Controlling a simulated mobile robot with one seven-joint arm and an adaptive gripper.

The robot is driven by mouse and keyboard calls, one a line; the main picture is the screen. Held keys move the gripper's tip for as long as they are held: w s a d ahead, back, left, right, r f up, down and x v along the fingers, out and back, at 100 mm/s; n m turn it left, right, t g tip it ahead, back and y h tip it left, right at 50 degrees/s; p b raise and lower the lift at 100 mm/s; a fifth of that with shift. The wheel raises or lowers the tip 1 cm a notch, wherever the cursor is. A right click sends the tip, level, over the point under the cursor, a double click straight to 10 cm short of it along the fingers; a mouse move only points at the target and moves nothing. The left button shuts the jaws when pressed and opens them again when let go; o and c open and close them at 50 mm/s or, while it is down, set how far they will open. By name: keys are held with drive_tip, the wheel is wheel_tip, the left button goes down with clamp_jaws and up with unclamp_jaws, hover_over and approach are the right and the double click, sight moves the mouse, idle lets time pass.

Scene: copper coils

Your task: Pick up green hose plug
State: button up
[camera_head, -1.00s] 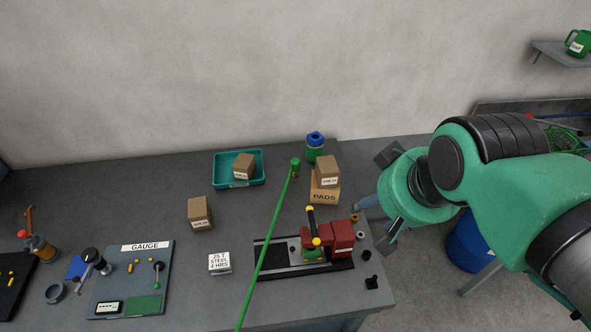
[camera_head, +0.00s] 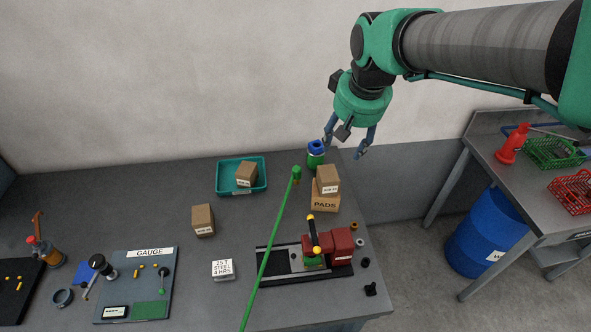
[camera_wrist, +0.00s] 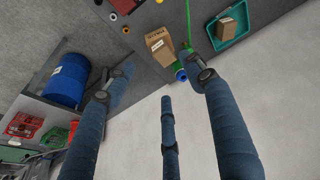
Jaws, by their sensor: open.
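A long green hose (camera_head: 270,245) runs across the bench to a green plug-like end (camera_head: 297,172), which stands near the back edge with a small orange-brown part below it. The hose also shows at the top of the wrist view (camera_wrist: 188,22), where one of my fingers partly covers its end. My gripper (camera_head: 345,148) is open and empty, with its fingers pointing down. It is above the back right corner of the bench, to the right of the plug and apart from it. In the wrist view my gripper (camera_wrist: 158,78) shows three spread blue fingers.
A green container with a blue top (camera_head: 316,157) stands between the plug and my gripper. Stacked cardboard boxes (camera_head: 326,190) are just in front. A teal tray (camera_head: 221,190) is to the left. A red-blocked fixture (camera_head: 341,246) stands near the front.

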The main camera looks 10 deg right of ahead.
drive_tip(key=w+a+f+g+p, duration=0.1)
drive_tip(key=w+f+p, duration=0.15)
drive_tip(key=w, duration=0.75)
drive_tip(key=n+g+p, duration=0.3)
drive_tip(key=p, duration=0.1)
hover_over(297, 168)
wheel_tip(297, 168, down, 28)
drive_tip(key=shift+a+r, duration=0.1)
drive_tip(key=shift+a, duration=0.1)
drive_tip(key=shift+f+p, duration=0.3)
drive_tip(key=shift+f, duration=4)
drive_tip(key=shift+f, duration=0.1)
drive_tip(key=shift+d+f, duration=0.15)
drive_tip(key=shift+f, duration=2.35)
